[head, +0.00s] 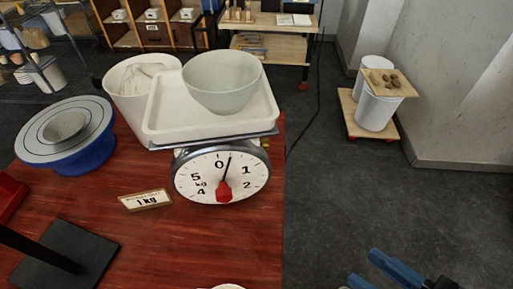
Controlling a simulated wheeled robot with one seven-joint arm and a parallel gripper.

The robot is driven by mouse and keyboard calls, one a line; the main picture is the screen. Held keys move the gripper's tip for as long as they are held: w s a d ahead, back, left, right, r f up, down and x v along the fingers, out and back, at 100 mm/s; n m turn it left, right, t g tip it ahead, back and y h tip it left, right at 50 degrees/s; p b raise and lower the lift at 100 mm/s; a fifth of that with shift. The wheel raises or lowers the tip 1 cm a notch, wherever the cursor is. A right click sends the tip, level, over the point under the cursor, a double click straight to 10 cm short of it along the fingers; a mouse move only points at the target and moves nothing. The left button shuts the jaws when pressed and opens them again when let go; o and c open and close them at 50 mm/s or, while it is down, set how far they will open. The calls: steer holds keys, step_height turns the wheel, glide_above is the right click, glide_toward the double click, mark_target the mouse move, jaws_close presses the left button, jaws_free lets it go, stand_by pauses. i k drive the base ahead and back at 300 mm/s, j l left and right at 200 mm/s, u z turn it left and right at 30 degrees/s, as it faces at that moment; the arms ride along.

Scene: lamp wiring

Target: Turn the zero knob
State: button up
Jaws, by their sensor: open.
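A kitchen scale with a round white dial (205,174) stands on the red wooden table. Its black needle points a little right of the 0. A red piece (224,190) sits at the needle's lower end. A small brass-coloured part (265,143), possibly the zero knob, shows at the right side under the pan; it is too small to be sure. A white tray pan (160,122) lies on top, bearing a pale green bowl (222,84). My gripper (374,273), with blue fingers, is open at the bottom right, apart from the scale and partly cut off by the frame.
A "1 kg" card (145,200) lies left of the dial. A blue turntable (75,152) with a bowl and a white bucket (128,92) stand behind. A black stand (68,255) is at front left. Free floor lies right of the table; a wheeled trolley (350,113) stands beyond.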

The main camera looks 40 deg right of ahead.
mark_target(265, 142)
steer(key=k+l, duration=0.25)
steer(key=k, duration=0.15)
steer(key=k+l, duration=0.3)
steer(key=k, duration=0.1)
